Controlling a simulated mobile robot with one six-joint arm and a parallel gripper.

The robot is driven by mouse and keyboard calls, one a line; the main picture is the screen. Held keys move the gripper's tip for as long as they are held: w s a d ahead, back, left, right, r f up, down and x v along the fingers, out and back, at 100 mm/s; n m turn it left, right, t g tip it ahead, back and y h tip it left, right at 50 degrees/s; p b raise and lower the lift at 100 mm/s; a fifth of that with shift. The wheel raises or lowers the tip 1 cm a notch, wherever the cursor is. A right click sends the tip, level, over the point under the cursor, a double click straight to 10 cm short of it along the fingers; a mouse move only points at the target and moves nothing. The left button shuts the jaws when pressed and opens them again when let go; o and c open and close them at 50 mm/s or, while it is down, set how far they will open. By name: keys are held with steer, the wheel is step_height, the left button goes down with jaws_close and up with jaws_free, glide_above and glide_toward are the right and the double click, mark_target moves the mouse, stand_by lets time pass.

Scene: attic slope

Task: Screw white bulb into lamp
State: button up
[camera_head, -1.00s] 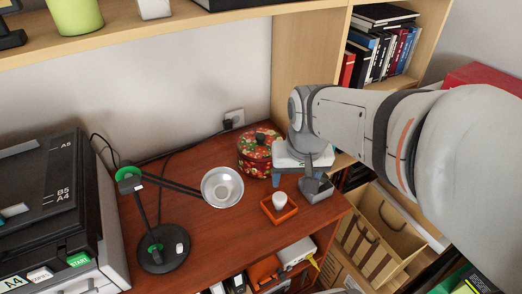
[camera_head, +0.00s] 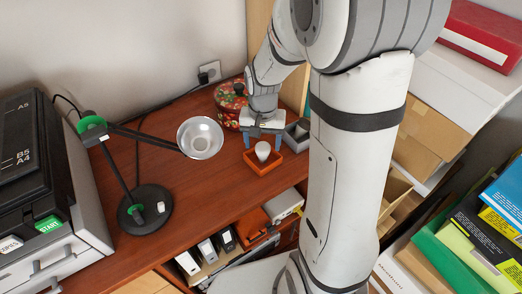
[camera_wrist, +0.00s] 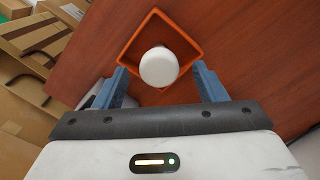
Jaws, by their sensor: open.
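The white bulb (camera_head: 263,150) stands in a small square orange tray (camera_head: 278,164) on the desk. The wrist view shows the bulb (camera_wrist: 158,67) from above, with the orange tray (camera_wrist: 127,53) around it. My gripper (camera_wrist: 161,78) is open, its two blue fingers on either side of the bulb's near side and apart from it. My gripper (camera_head: 264,137) also shows just behind the tray in the head view. The lamp (camera_head: 201,138) has a silver shade facing up, a dark jointed arm with green joints and a round black base.
A red floral tin (camera_head: 230,97) stands behind my gripper, and a grey box (camera_head: 297,134) stands right of it. A black printer (camera_head: 35,150) is at the left. Bare desk lies between lamp and tray.

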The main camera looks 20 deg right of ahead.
mark_target(263, 146)
steer(key=shift+f, duration=1.55)
steer(key=shift+c, duration=0.4)
steer(key=c, duration=1)
